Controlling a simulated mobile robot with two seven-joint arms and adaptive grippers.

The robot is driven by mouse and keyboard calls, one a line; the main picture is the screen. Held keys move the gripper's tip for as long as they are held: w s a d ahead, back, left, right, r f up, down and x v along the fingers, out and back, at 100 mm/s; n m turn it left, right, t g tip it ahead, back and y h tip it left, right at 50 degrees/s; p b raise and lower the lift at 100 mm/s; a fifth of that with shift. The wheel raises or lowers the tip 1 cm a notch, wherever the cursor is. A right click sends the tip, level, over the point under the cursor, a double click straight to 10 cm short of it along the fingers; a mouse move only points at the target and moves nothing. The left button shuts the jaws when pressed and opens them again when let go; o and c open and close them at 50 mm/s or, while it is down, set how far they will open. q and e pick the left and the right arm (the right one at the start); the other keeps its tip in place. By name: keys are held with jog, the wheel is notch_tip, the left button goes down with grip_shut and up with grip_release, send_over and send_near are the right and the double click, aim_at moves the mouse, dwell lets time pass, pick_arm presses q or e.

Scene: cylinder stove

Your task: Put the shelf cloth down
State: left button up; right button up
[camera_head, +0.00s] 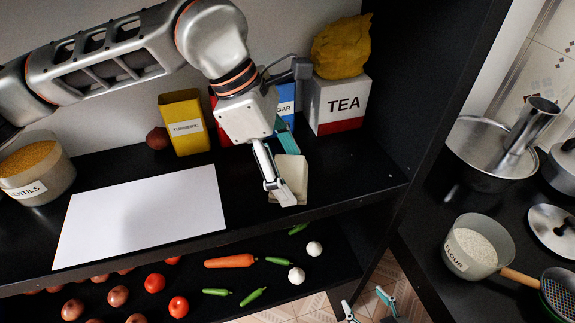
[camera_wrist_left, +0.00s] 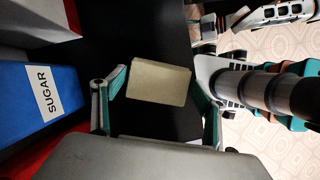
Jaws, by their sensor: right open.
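The shelf cloth (camera_head: 292,176) looks like a small beige folded block over the right part of the black upper shelf. My left gripper (camera_head: 279,162) reaches down around it. My right gripper (camera_head: 368,304) is open and empty at the bottom edge of the head view, below and in front of the shelf.
A white sheet (camera_head: 140,218) covers the shelf's left part, beside a lentils pot (camera_head: 36,170). A turmeric box (camera_head: 184,125), sugar box (camera_head: 285,103) and tea box (camera_head: 340,102), topped by a yellow lump (camera_head: 342,46), stand behind. Bare shelf (camera_head: 350,170) lies right of the cloth.

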pick_arm(q)
jog(key=shift+r, duration=0.3)
jog(key=v, duration=0.4)
jog(key=shift+w+r, duration=0.1)
jog(key=a, duration=0.8)
jog(key=a+b, duration=0.1)
jog(key=a, duration=0.3)
jog(key=shift+w+a+r, duration=0.15)
jog(key=shift+w+r, duration=0.1)
jog(key=shift+w, duration=0.15)
